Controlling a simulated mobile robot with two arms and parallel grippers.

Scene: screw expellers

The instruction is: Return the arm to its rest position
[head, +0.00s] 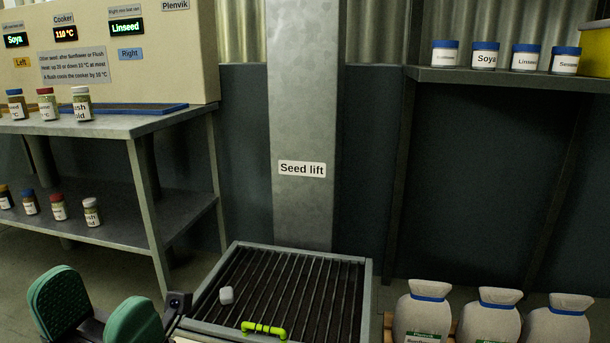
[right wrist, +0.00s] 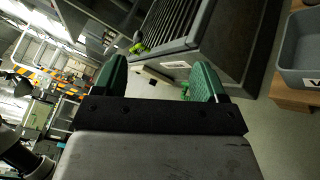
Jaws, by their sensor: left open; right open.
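My left gripper (head: 97,300) shows at the lower left of the head view. Its two green fingers stand apart with nothing between them. It is in front of the two-level table and left of the seed lift grate. My right gripper (right wrist: 160,64) shows in the right wrist view. Its green fingers are wide apart and empty, pointing toward a dark slatted grate (right wrist: 178,22). The right gripper does not show clearly in the head view.
Jars stand on the table (head: 130,128) at left. Sacks (head: 490,318) stand at lower right. A grey bin (right wrist: 296,50) is at right in the wrist view.

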